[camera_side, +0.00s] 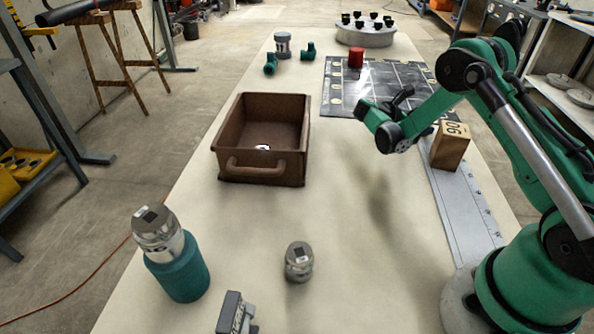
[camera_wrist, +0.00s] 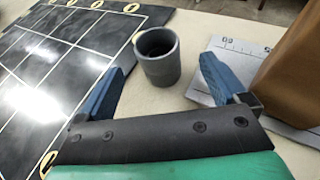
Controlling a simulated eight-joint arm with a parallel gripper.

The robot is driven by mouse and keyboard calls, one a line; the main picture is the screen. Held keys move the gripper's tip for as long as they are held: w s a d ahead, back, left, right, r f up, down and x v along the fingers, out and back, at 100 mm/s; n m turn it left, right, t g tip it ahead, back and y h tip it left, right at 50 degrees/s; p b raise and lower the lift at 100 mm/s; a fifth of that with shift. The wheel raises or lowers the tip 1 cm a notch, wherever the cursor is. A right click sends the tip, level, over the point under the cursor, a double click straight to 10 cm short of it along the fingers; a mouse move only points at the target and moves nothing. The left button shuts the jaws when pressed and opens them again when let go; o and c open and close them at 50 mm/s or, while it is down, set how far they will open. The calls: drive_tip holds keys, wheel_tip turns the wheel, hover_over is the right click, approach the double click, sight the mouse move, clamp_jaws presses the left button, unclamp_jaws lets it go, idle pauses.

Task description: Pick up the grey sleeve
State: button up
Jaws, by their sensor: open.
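The grey sleeve (camera_wrist: 158,56) stands upright on the pale table in the wrist view, its round open end facing up. It is between the dark grid board and the marked plate. My gripper (camera_wrist: 163,66) is open, with one blue finger to the left of the sleeve and one to the right. The sleeve appears just beyond the fingertips, and I cannot tell whether it is touched. In the side view my gripper (camera_side: 383,103) is above the table near the board's front edge. The sleeve cannot be made out there, probably hidden by my arm.
A wooden block (camera_side: 450,145) stands on the marked plate (camera_side: 463,200), close to my gripper's right. The dark grid board (camera_side: 345,90) carries a red cylinder (camera_side: 356,57). A brown tray (camera_side: 225,135) stands left. A metal fitting (camera_side: 299,262) and a teal-bodied part (camera_side: 180,268) stand in front.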

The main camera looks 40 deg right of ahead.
drive_tip(key=shift+x, duration=2.75)
drive_tip(key=shift+a, duration=0.1)
drive_tip(key=c, duration=1.3)
drive_tip(key=shift+c, duration=0.2)
drive_tip(key=shift+r, duration=0.1)
